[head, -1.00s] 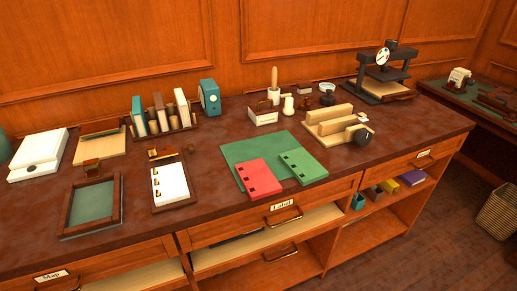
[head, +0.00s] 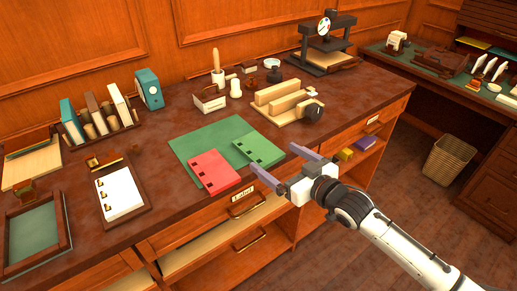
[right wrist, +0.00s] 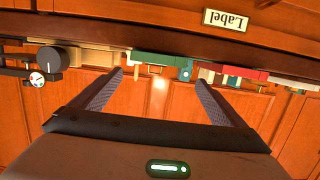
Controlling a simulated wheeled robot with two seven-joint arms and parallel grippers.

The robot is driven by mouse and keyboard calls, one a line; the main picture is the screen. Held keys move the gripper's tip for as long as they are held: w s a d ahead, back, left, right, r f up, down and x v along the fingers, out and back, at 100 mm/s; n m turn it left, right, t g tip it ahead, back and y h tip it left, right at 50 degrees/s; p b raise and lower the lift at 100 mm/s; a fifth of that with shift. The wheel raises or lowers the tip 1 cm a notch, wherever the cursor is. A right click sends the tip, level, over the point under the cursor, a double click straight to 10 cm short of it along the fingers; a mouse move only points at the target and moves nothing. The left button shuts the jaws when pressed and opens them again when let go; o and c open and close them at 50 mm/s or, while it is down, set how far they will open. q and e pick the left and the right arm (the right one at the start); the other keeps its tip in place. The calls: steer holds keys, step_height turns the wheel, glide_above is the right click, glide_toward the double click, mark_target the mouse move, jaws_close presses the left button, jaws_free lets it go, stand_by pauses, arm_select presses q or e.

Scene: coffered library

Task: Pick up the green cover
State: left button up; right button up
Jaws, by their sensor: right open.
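The green cover (head: 258,149) lies flat on the right part of a green mat (head: 187,150) on the counter, with a few square holes along one edge. A red cover (head: 213,172) lies just left of it. My right gripper (head: 272,156) is open and empty, in front of the counter edge near the green cover and apart from it. The right wrist view is upside down; there the green cover (right wrist: 160,66) shows edge-on between the open fingers (right wrist: 160,78), beyond their tips. My left gripper is not in view.
A wooden block press (head: 285,104) with a dark knob stands behind the green cover. A drawer labelled Label (head: 243,197) is below the counter's front edge. A wicker basket (head: 448,160) stands on the floor at right.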

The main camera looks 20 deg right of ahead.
mark_target(260, 149)
steer(key=x, duration=0.3)
steer(key=f+x, duration=0.1)
steer(key=x, duration=0.3)
steer(key=shift+w+d+f, duration=0.1)
steer(key=shift+d, duration=0.05)
steer(key=c, duration=1.2)
